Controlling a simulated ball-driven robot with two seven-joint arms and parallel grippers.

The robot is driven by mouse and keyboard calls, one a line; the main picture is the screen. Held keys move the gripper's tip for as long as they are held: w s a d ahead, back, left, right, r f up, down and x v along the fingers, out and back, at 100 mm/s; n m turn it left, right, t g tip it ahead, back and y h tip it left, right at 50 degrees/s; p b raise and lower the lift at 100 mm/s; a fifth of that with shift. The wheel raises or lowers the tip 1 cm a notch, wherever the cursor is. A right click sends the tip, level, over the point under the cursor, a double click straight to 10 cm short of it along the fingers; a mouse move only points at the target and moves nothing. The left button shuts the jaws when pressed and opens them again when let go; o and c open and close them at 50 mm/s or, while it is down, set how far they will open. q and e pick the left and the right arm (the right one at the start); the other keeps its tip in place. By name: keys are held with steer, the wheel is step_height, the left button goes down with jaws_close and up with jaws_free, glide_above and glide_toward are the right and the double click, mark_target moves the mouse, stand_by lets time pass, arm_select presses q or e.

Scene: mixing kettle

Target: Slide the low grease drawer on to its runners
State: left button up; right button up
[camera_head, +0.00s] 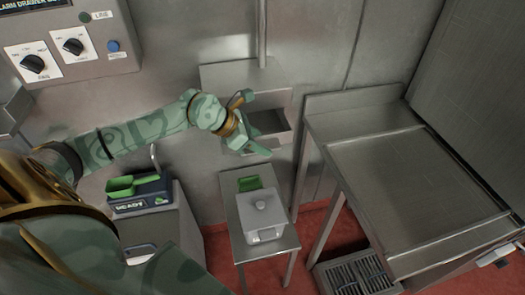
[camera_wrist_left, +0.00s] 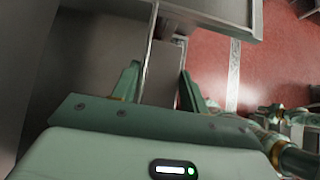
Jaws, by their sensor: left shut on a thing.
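The grease drawer (camera_head: 273,121) is a grey open-topped metal box below a metal housing (camera_head: 240,75) on the back wall. My left gripper (camera_head: 247,122) is at its left side. In the left wrist view, my left gripper (camera_wrist_left: 158,88) has its two fingers on either side of a narrow grey metal part of the drawer (camera_wrist_left: 160,72) and is shut on it. The runners are hidden, and I cannot tell whether the drawer touches them.
A small metal table (camera_head: 229,205) below holds a lidded light box (camera_head: 262,214) and a green container (camera_head: 250,184). A steel bench (camera_head: 405,175) stands at right, a floor grate (camera_head: 357,275) below it.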

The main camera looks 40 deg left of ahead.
arm_select(q)
steer(key=shift+w+a+r, duration=0.1)
steer(key=shift+a+r, duration=0.05)
steer(key=shift+w+a+b, duration=0.45)
steer(key=shift+a+b, duration=0.05)
steer(key=shift+b, duration=0.1)
steer(key=w+a+b, duration=0.2)
steer(key=shift+w+a+f+b, duration=0.2)
steer(key=shift+a+b, duration=0.2)
steer(key=shift+w+a, duration=0.15)
steer(key=shift+a, duration=0.05)
steer(key=shift+r, duration=0.2)
steer(key=shift+a+r, duration=0.1)
